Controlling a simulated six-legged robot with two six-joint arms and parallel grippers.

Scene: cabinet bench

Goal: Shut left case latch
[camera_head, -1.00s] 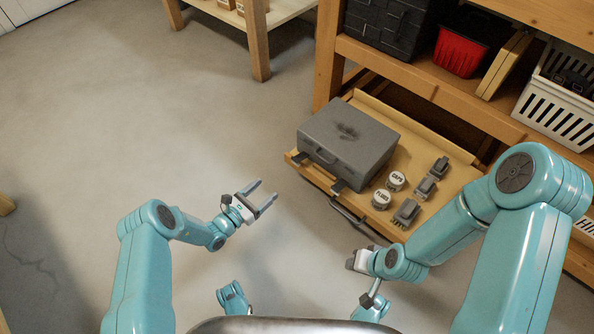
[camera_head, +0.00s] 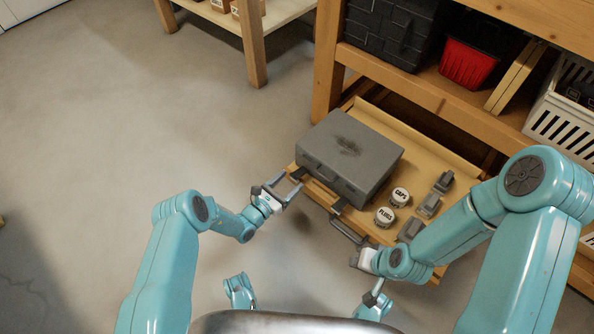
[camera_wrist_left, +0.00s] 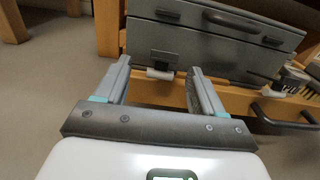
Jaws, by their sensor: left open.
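The grey case (camera_head: 350,152) lies with its lid down on the pulled-out wooden drawer. Its left latch (camera_wrist_left: 163,60) is a dark plate on the case front, with a pale tab sticking out below it in the left wrist view. My left gripper (camera_head: 291,181) is open and empty, just in front of the case's left front corner. In the left wrist view its fingers (camera_wrist_left: 160,67) stand either side of the latch, apparently short of it. My right gripper (camera_head: 357,259) is by the drawer front, its jaws unclear.
The drawer handle (camera_head: 347,231) juts forward. A red bin (camera_head: 467,64) is on the shelf above. The floor at left is clear.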

